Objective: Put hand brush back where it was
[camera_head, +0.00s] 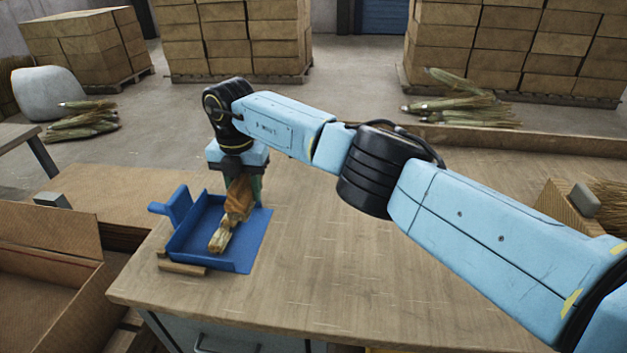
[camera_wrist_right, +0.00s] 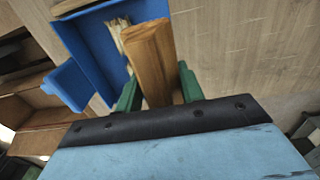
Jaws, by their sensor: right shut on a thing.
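The hand brush (camera_head: 238,204) has a brown wooden handle and pale bristles. Its bristle end (camera_head: 220,240) is over the blue dustpan (camera_head: 250,252), near the left end of the workbench. My right gripper (camera_head: 243,190) reaches down from above and is shut on the brush handle. In the right wrist view the wooden handle (camera_wrist_right: 150,60) stands between the two green fingers of the gripper (camera_wrist_right: 158,90). The dustpan (camera_wrist_right: 95,50) lies beyond it, its short handle pointing left. I cannot tell whether the bristles touch the dustpan. My left gripper is not in view.
The wooden workbench (camera_head: 330,270) is clear right of the dustpan. A small wood strip (camera_head: 182,269) lies at the dustpan's front edge. An open cardboard box (camera_head: 45,270) stands at left. Straw bundles (camera_head: 85,122) and stacked boxes (camera_head: 235,40) are behind on the floor.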

